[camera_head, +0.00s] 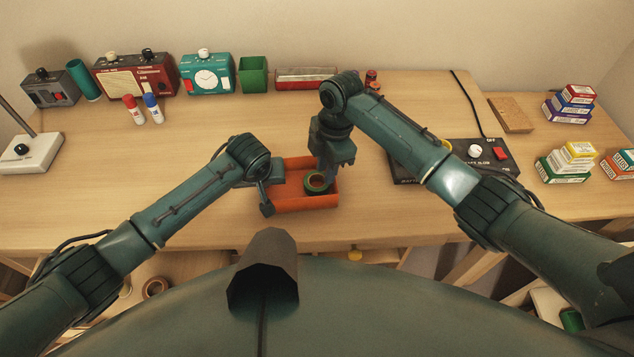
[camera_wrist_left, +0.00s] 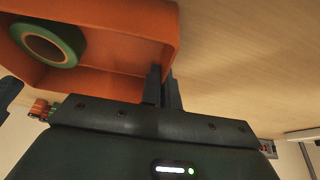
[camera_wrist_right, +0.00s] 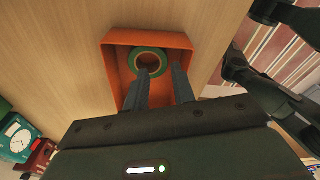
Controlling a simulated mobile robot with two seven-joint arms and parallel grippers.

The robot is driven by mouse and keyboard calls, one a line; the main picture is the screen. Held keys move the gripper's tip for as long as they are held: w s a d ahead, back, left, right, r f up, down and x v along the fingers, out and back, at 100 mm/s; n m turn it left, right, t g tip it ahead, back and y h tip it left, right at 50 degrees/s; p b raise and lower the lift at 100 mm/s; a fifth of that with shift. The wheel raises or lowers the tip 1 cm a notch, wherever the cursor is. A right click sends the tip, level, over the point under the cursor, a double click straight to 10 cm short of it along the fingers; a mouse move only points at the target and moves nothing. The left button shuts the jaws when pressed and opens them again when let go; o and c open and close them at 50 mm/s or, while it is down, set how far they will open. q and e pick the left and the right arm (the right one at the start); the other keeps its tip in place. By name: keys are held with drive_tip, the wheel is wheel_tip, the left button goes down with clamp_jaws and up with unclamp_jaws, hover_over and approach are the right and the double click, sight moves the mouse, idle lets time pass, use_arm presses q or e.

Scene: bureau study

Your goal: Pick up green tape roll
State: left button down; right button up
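The green tape roll (camera_head: 311,188) lies flat in an orange tray (camera_head: 306,203) near the desk's front edge. It also shows in the left wrist view (camera_wrist_left: 72,38) and the right wrist view (camera_wrist_right: 134,58). My left gripper (camera_head: 266,203) is at the tray's left end. In the left wrist view its fingers (camera_wrist_left: 161,75) are close together, one on each side of the tray's wall. My right gripper (camera_head: 334,168) points down over the tray by the roll. In the right wrist view its fingers (camera_wrist_right: 160,75) are apart and empty, with the roll just beyond the tips.
A black box with a red switch (camera_head: 485,155) stands right of the tray. Small boxes (camera_head: 568,105) are stacked at the far right. Radios, a clock unit (camera_head: 208,80) and a green cup (camera_head: 253,75) line the back.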

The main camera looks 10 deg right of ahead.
sight(322, 188)
drive_tip(key=shift+s+a+f, duration=0.1)
drive_tip(key=shift+a+f, duration=0.05)
drive_tip(key=shift+f, duration=0.75)
drive_tip(key=shift+s+a+f, duration=0.15)
drive_tip(key=shift+a+f, duration=0.05)
drive_tip(key=shift+f, duration=0.65)
drive_tip(key=shift+s+a+f, duration=0.1)
drive_tip(key=shift+a+f, duration=0.05)
drive_tip(key=shift+f, duration=0.75)
drive_tip(key=shift+c, duration=0.5)
clamp_jaws()
